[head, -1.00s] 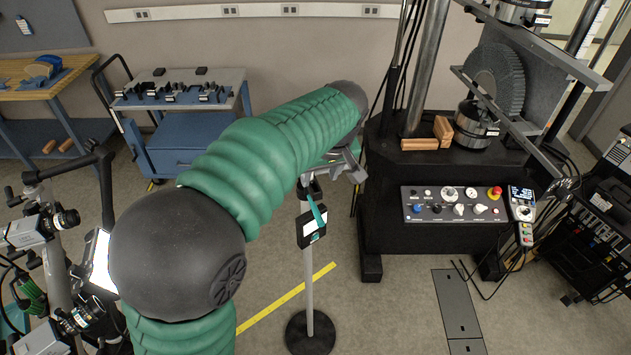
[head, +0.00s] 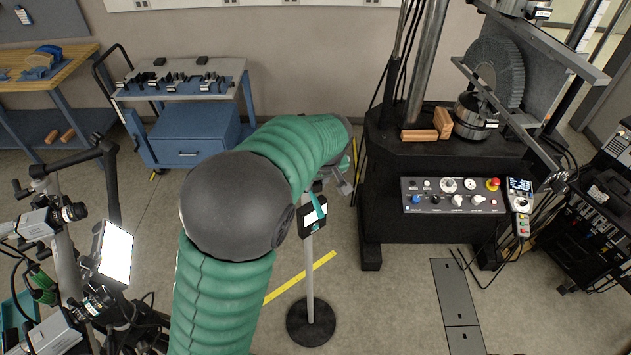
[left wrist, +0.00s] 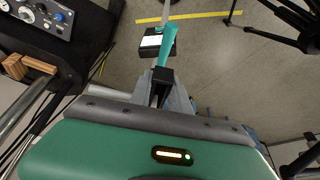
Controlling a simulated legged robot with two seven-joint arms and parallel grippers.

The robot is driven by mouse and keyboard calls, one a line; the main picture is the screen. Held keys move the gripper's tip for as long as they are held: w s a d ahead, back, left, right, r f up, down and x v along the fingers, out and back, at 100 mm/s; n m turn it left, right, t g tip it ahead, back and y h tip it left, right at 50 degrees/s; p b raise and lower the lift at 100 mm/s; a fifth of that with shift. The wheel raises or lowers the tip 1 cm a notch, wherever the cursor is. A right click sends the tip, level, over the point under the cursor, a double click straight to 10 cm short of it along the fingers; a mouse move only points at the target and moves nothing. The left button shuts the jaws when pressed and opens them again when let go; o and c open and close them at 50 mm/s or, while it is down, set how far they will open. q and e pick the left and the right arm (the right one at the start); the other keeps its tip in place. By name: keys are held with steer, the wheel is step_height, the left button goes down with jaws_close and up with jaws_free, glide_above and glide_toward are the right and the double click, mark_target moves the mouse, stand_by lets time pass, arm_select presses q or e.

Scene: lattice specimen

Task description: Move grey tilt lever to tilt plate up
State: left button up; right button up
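My left gripper (head: 341,180) shows at the end of my green-sleeved arm, mostly behind the arm, just above and right of a small black device on a pole (head: 312,215). In the left wrist view my left gripper (left wrist: 164,92) has grey fingers around a black part, with a teal strip (left wrist: 165,45) beyond it. I cannot tell whether it is touching or how far open it is. The black device (left wrist: 153,46) has a white face. A slanting grey plate (head: 556,85) and grey bars show on the test machine. I cannot tell which part is the grey tilt lever.
The black test machine (head: 430,170) stands right of the gripper, with a control panel (head: 452,196) and wooden blocks (head: 442,123). A blue cart (head: 188,138) stands behind. A camera rig (head: 70,230) stands at the left. Open floor lies around the pole's round base (head: 311,324).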

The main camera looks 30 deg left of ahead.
arm_select(q)
steer(key=shift+d, duration=0.1)
jaws_close()
steer(key=shift+r, duration=0.1)
steer(key=p, duration=0.2)
steer(key=g+y+p, duration=0.1)
steer(key=p, duration=0.1)
steer(key=shift+w+d+r+m+g, duration=0.15)
steer(key=shift+w+m+g, duration=0.1)
steer(key=shift+m+g, duration=0.05)
steer(key=shift+w+y+p, duration=0.1)
steer(key=shift+y+p, duration=0.2)
steer(key=shift+d+f+g, duration=0.1)
steer(key=shift+f+g, duration=0.2)
steer(key=o, duration=0.8)
jaws_free()
steer(key=shift+c, duration=0.2)
